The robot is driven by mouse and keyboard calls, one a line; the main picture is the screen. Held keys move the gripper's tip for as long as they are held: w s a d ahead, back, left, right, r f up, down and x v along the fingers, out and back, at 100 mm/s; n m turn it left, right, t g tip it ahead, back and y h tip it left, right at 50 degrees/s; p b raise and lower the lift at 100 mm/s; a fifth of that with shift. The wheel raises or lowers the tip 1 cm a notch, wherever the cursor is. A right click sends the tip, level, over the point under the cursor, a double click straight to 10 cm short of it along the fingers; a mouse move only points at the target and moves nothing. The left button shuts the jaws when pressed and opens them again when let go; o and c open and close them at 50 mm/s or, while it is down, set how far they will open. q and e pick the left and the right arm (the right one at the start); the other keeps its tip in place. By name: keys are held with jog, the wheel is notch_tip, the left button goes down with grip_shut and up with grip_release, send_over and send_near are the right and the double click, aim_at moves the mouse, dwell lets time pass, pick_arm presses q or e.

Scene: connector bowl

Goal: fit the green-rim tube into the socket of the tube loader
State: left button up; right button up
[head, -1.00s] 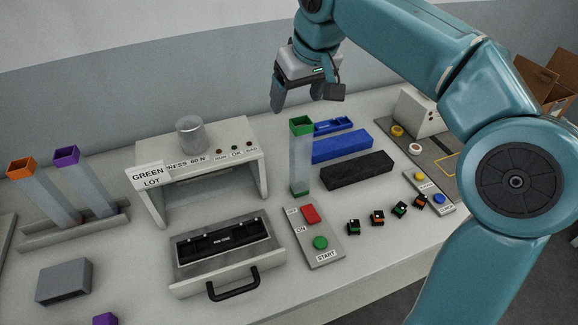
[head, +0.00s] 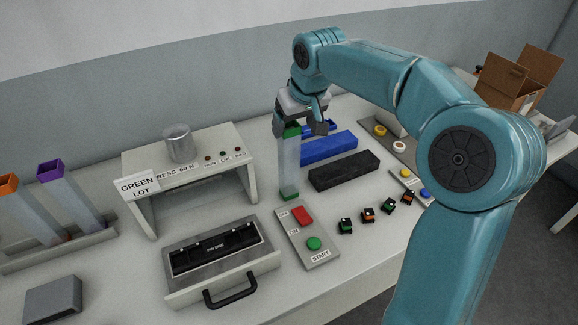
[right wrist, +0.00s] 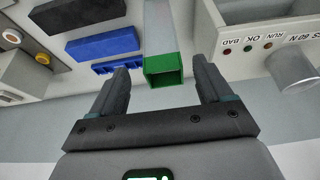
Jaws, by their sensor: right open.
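The green-rim tube (head: 288,165) stands upright on the table, clear-sided with a green rim on top and green at its foot. My right gripper (head: 301,130) is open at the tube's top. In the right wrist view the green rim (right wrist: 163,70) lies between the two open fingers, near their tips, with a gap on each side. I cannot tell which fixture is the tube loader, and no empty socket shows clearly. My left gripper is not in view.
A press stand (head: 190,160) with a GREEN LOT sign stands left of the tube. A switch panel (head: 308,236), small connectors (head: 367,214), a blue block (head: 330,146) and a black block (head: 343,169) lie nearby. Orange and purple tubes (head: 72,195) stand in a rack at left.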

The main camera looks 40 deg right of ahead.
aim_at(289, 135)
jog(key=x, duration=0.3)
jog(key=p+x, duration=0.1)
jog(key=x, duration=0.1)
jog(key=shift+w, duration=0.3)
jog(key=shift+w+f, duration=0.15)
jog(key=shift+f, duration=0.1)
